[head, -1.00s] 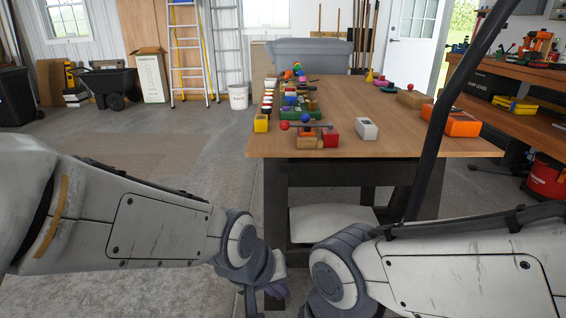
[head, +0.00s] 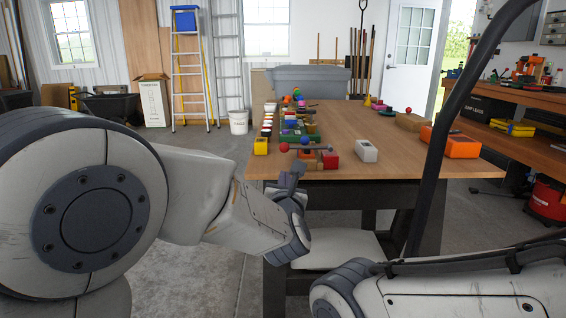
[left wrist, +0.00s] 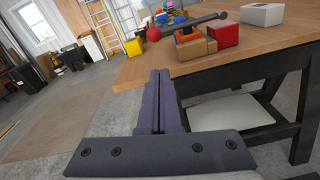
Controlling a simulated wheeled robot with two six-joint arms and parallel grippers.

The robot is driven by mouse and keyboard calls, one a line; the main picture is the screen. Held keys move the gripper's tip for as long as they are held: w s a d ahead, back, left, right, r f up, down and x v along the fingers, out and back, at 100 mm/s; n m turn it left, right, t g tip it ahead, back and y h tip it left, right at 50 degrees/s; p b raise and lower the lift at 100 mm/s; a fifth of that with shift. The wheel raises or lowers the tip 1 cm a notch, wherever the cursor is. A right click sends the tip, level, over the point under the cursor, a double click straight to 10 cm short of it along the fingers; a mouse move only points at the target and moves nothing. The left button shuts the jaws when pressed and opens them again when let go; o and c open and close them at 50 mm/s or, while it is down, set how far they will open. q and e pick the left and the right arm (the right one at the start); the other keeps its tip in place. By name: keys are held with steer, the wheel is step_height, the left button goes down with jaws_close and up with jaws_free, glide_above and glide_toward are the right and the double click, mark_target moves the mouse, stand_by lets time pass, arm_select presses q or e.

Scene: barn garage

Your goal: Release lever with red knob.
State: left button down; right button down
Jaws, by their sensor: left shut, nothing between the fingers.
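A lever with a red knob (head: 284,147) is at the near edge of the table. Its dark rod runs right from the knob, above a small base with an orange block and a red block (head: 330,160). In the left wrist view the red knob (left wrist: 153,34) is just beyond my fingertips, with the rod (left wrist: 195,24) to its right. My left gripper (head: 297,166) is shut and empty, just in front of the table edge, below the knob in the picture. Its closed fingers also show in the left wrist view (left wrist: 160,75). My right gripper is out of view.
The wooden table (head: 365,130) holds several coloured blocks along its left side. A blue ball (head: 304,141) shows near the lever. A white bucket (head: 238,122) stands behind left.

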mark_target(305, 148)
arm_select(q)
steer(key=shift+w+a+r+n, duration=0.1)
steer(key=shift+a+r+n, duration=0.1)
steer(key=shift+n, duration=0.2)
steer(key=w, duration=0.9)
steer(key=shift+w+f+b, duration=0.2)
steer(key=shift+b, duration=0.1)
steer(key=shift+w, duration=0.3)
steer(key=shift+r, duration=0.1)
